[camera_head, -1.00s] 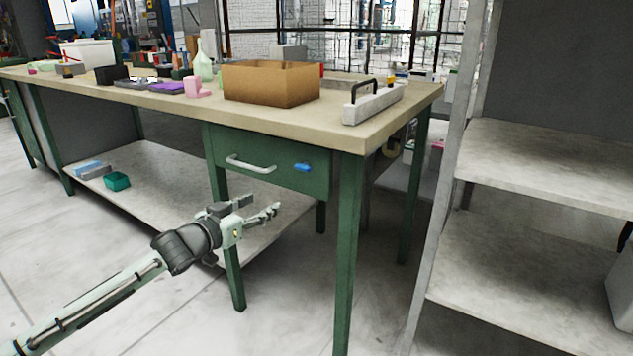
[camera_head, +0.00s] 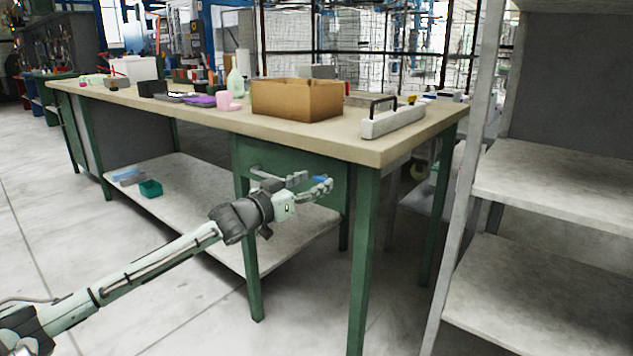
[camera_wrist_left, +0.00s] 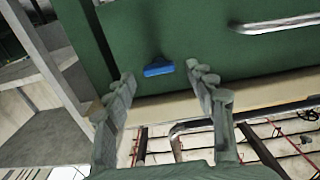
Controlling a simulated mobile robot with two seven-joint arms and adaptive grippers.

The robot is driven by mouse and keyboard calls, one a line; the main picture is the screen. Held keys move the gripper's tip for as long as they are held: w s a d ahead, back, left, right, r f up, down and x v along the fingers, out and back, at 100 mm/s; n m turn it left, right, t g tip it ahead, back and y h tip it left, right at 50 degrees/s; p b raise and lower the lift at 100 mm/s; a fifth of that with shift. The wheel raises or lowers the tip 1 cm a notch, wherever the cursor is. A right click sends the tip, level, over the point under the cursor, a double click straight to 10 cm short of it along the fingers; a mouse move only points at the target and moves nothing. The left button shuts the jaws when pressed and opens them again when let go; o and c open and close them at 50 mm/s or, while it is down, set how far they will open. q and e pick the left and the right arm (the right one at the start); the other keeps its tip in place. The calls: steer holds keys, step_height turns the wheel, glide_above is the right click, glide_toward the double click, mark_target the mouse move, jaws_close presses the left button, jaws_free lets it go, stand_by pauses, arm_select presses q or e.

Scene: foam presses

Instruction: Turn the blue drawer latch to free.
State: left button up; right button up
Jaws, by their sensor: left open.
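The blue drawer latch (camera_wrist_left: 158,68) shows in the left wrist view as a short bar on the green drawer front, lying roughly level with a slight tilt. In the head view only a bit of the latch (camera_head: 320,179) shows, mostly hidden behind my fingers. The green drawer (camera_head: 290,158) is under the bench top and looks shut. My left gripper (camera_head: 316,182) is open in front of it. In the left wrist view its fingertips (camera_wrist_left: 165,77) appear on either side of the latch. I cannot tell the remaining distance. My right gripper is not in view.
The pale drawer handle (camera_wrist_left: 280,24) is beside the latch, partly hidden by my gripper in the head view. A cardboard box (camera_head: 295,100) and a grey block with a black handle (camera_head: 393,121) stand on the bench top (camera_head: 330,138). A grey shelf unit (camera_head: 545,190) stands at right.

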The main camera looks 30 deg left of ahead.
arm_select(q)
steer(key=shift+w+d, duration=0.1)
steer(key=shift+w, duration=0.8)
steer(key=shift+c, duration=0.6)
